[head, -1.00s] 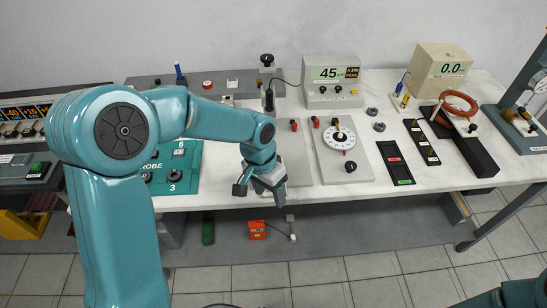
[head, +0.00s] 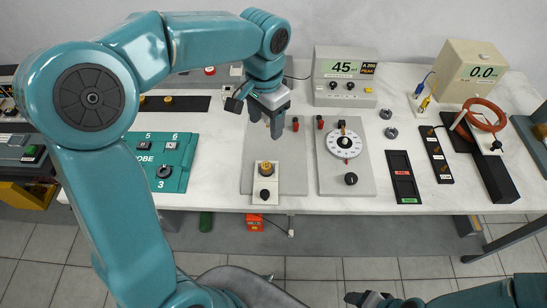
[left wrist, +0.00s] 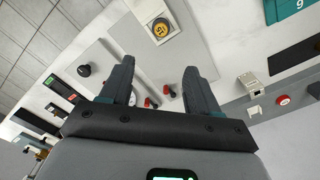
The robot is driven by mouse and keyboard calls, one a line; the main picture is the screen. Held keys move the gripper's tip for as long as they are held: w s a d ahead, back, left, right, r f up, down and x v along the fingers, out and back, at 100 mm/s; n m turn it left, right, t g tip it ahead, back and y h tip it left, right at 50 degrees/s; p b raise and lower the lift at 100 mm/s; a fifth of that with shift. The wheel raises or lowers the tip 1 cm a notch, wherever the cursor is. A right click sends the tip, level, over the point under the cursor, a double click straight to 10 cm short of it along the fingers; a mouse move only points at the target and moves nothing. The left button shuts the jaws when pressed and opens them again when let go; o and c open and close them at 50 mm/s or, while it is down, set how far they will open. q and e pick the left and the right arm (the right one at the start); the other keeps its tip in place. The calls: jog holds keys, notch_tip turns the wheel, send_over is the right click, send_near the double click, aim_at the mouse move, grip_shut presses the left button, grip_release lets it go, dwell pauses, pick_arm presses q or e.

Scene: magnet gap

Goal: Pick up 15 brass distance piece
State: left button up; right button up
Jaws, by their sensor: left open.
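The brass distance piece marked 15 shows in the left wrist view (left wrist: 160,29) as a round brass-yellow top on a pale block, beyond my fingertips. In the head view a brass round piece (head: 265,168) sits on a white block at the front of a grey plate, with a black knob just in front of it. My left gripper (head: 264,122) is above the back part of that plate, behind the brass piece and apart from it. Its two fingers are spread and empty, also in the left wrist view (left wrist: 160,68). My right gripper (head: 368,299) shows only partly at the bottom edge.
A dial plate (head: 345,180) with red and black posts stands right of the grey plate. A meter reading 45 (head: 344,66) is behind. A teal probe box (head: 160,165) is on the left. Black strips (head: 403,175) lie to the right. The table's front edge is close to the block.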

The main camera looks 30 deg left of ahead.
pick_arm(q)
send_over(266, 165)
notch_tip(266, 165, down, 10)
jog(key=shift+w+a+f, duration=0.1)
jog(key=shift+f, duration=0.5)
notch_tip(266, 165, down, 5)
jog(key=shift+f, duration=0.1)
grip_shut()
